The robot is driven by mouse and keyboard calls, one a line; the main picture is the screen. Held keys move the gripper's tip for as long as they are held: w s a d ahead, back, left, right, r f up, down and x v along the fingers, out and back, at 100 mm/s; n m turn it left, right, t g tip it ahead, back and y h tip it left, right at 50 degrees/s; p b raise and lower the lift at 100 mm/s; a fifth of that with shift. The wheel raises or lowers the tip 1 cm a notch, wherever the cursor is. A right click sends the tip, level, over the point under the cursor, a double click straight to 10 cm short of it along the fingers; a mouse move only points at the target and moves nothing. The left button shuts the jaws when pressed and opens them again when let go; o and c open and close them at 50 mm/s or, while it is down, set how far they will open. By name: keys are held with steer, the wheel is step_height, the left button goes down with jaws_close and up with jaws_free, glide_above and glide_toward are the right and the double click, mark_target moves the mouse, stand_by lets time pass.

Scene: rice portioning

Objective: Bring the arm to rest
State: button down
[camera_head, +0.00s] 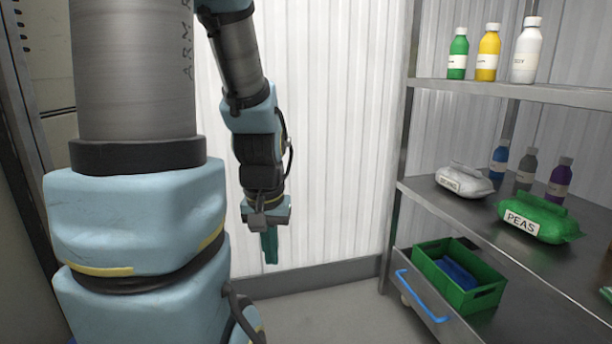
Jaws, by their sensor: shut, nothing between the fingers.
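My gripper (269,248) hangs at the end of my arm, left of the picture's middle, with its teal fingers pointing down. The fingers are together and hold nothing. It is in free air in front of the white corrugated wall (335,150), apart from the shelf unit on the right. My arm bends down from the top of the picture, and its large near links fill the left side.
A metal shelf unit (512,92) stands at right, with bottles (489,52) above. Below are a green PEAS bag (538,217), a white bag (464,180) and more bottles. A green crate (479,298) sits lower, beside a blue handle (421,296). The floor (330,310) between is clear.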

step_height(320, 180, up, 29)
steer(key=p, duration=2.6)
steer(key=shift+f, duration=0.2)
